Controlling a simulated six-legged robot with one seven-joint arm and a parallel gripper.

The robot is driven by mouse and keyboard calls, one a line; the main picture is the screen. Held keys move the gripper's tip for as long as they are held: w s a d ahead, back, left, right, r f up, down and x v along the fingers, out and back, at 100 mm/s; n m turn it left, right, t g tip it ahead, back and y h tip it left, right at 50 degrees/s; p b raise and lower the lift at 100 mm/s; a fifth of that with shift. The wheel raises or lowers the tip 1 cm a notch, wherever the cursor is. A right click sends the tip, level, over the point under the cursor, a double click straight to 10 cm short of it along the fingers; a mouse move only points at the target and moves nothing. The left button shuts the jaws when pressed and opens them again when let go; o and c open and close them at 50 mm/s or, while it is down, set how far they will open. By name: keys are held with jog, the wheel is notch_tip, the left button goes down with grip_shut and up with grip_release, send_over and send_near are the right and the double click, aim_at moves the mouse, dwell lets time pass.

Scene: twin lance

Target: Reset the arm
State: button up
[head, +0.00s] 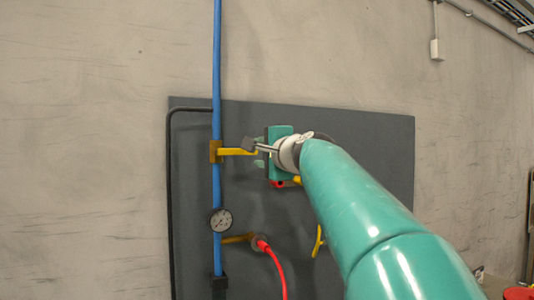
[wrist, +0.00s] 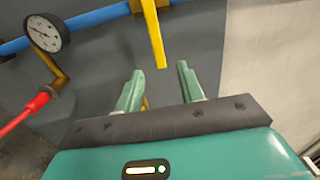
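My teal gripper (head: 259,160) is in front of the dark wall panel in the head view, beside the end of a yellow valve handle (head: 236,151). In the wrist view its two fingers (wrist: 160,72) are apart with nothing held between them. The yellow handle (wrist: 152,35) reaches from the blue pipe to the space just ahead of and between the fingertips. I cannot tell from these views how far off it is. My arm stretches from the lower right toward the panel and hides part of it.
A vertical blue pipe (head: 217,70) carries a round gauge (head: 220,220). A red hose (head: 275,265) joins a lower yellow fitting (head: 238,239). A black pipe (head: 170,200) runs along the left edge of the dark panel (head: 370,140). Bare wall lies to either side.

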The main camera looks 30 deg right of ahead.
jog(key=shift+s, duration=1.2)
